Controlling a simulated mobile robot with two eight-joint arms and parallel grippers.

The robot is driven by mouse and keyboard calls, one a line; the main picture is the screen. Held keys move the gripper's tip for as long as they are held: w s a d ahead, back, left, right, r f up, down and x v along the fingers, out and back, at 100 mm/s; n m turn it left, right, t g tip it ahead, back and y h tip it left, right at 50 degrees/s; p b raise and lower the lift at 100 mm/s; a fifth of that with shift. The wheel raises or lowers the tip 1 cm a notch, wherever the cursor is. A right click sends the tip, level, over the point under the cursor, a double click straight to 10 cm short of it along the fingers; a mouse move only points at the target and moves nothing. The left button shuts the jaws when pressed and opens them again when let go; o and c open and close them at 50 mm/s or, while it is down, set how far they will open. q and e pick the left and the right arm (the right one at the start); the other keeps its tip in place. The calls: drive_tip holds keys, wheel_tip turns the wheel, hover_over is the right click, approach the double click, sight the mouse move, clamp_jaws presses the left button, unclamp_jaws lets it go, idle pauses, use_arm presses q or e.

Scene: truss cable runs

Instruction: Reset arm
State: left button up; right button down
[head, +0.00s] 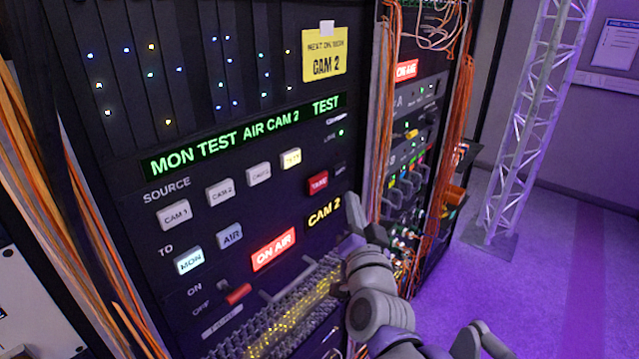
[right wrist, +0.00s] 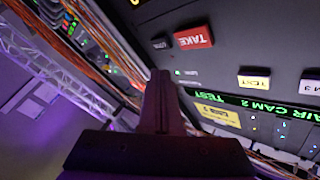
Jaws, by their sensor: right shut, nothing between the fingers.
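My right gripper (head: 352,203) is shut and empty. In the head view it is in front of the panel's right edge, below the red TAKE button (head: 318,183). In the right wrist view its closed fingers (right wrist: 160,85) point toward the panel, and the TAKE button (right wrist: 193,37) shows beyond them, apart from the tips. Whether the gripper touches the panel I cannot tell. The control panel (head: 165,265) has a green display (head: 240,135) reading MON TEST, AIR CAM 2 and TEST. The TEST button (head: 291,159) and MON button (head: 189,261) are lit. My left gripper is not in view.
Orange cable bundles (head: 460,120) hang beside the rack at right, near my right arm. A red-handled switch (head: 238,293) sits low on the panel. A yellow CAM 2 note (head: 325,54) is above the display. A truss (head: 525,120) stands at right; purple floor (head: 560,280) there is clear.

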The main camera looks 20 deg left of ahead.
drive_tip(key=s+d+f+n+g+h, duration=0.1)
drive_tip(key=s+d+f+g+h, duration=0.3)
drive_tip(key=s+d+f, duration=0.8)
drive_tip(key=s+d+f+n+g+h, duration=0.1)
drive_tip(key=s+d+f+g+h, duration=0.3)
drive_tip(key=d+f, duration=1.5)
drive_tip(key=s+g, duration=0.4)
drive_tip(key=s, duration=0.4)
drive_tip(key=shift+s+f, duration=0.25)
drive_tip(key=shift+s, duration=0.1)
